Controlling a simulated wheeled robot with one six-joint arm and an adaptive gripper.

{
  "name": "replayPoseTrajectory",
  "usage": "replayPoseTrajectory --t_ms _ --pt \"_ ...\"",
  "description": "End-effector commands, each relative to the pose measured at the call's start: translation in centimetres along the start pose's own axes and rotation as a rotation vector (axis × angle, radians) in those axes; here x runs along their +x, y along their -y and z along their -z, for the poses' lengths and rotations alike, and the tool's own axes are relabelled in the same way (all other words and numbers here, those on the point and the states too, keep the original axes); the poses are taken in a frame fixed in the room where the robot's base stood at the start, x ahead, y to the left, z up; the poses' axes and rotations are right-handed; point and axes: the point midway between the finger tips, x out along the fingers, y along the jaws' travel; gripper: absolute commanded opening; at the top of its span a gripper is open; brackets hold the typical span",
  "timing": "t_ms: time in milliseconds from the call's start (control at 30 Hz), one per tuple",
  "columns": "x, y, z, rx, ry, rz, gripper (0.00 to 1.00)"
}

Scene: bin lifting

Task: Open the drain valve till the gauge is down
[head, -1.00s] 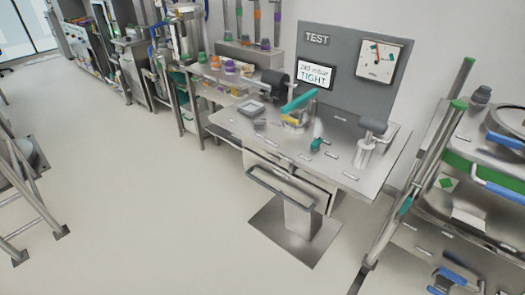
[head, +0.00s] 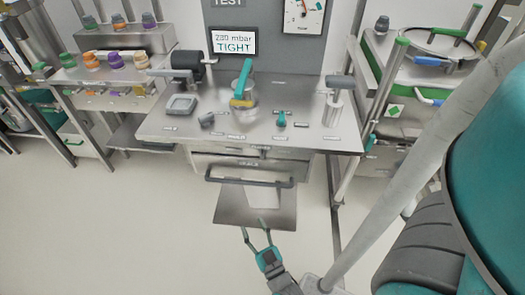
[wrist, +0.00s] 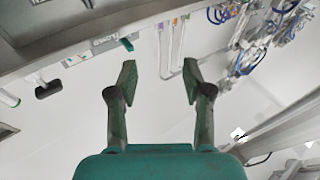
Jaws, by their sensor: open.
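The gauge (head: 303,15) is a white dial with a red mark and a dark needle on the grey test panel, cut off by the top edge of the head view. The screen (head: 234,41) beside it reads about 280 mbar and TIGHT. A small teal knob (head: 281,120) stands on the steel bench; I cannot tell from its label whether it is the drain valve. A teal lever (head: 246,72) rises above a yellow-banded fixture (head: 243,101). My gripper (head: 255,229) is open and empty, low in front of the bench. Its open fingers also show in the wrist view (wrist: 159,80).
The bench (head: 180,127) has a front drawer with a dark handle (head: 249,182). A grey square device (head: 181,105) and a steel post with a grey handle (head: 333,105) stand on top. Racks flank both sides. The floor at left (head: 110,220) is clear.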

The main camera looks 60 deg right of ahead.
Motion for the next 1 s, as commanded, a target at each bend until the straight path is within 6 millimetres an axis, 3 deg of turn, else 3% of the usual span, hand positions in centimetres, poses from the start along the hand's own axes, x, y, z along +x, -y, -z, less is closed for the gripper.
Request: replayPoseTrajectory --t_ms 33,200,400,600,867,1000 --pt "2.1 -0.7 -0.9 -0.009 -0.024 -0.052 0.50" --pt "8.1 -3.9 -3.3 -0.053 -0.088 -0.235 0.50" --pt "13.8 -8.1 -5.0 -0.107 -0.130 -0.429 0.50" --pt "16.7 -10.6 -5.6 -0.139 -0.144 -0.538 0.50" --pt "18.6 -12.0 -5.3 -0.145 -0.146 -0.562 0.50" --pt "20.6 -13.2 -4.9 -0.146 -0.147 -0.562 0.50"
